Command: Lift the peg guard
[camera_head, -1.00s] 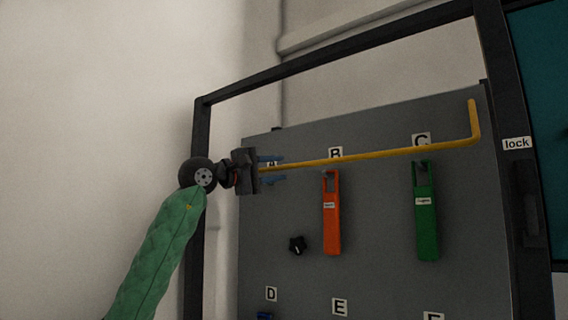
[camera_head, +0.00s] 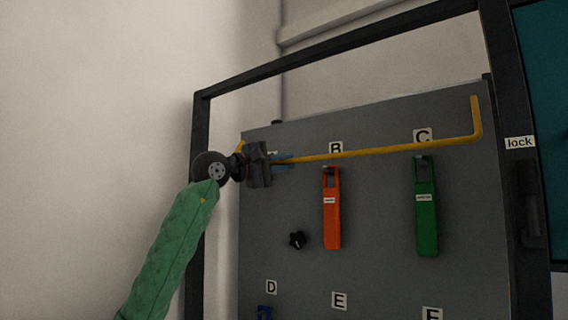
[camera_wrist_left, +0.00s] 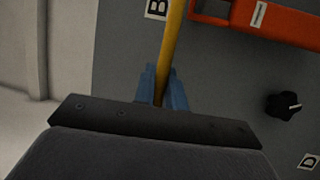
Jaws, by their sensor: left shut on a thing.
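The peg guard is a long yellow bar (camera_head: 385,150) that crosses the upper part of the grey panel (camera_head: 285,215), with its right end bent upward. It also shows in the left wrist view (camera_wrist_left: 172,45). My left gripper (camera_head: 284,160) is at the bar's left part, its blue fingers on either side of the bar and shut on it. In the left wrist view the fingers (camera_wrist_left: 162,88) close around the bar. A small yellow piece shows behind the gripper at the left. My right gripper is not in view.
An orange tool (camera_head: 332,215) and a green tool (camera_head: 426,215) hang below the bar under labels B and C. A black knob (camera_head: 297,240) sits on the panel. A dark frame (camera_head: 340,54) surrounds the panel. A white wall is at left.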

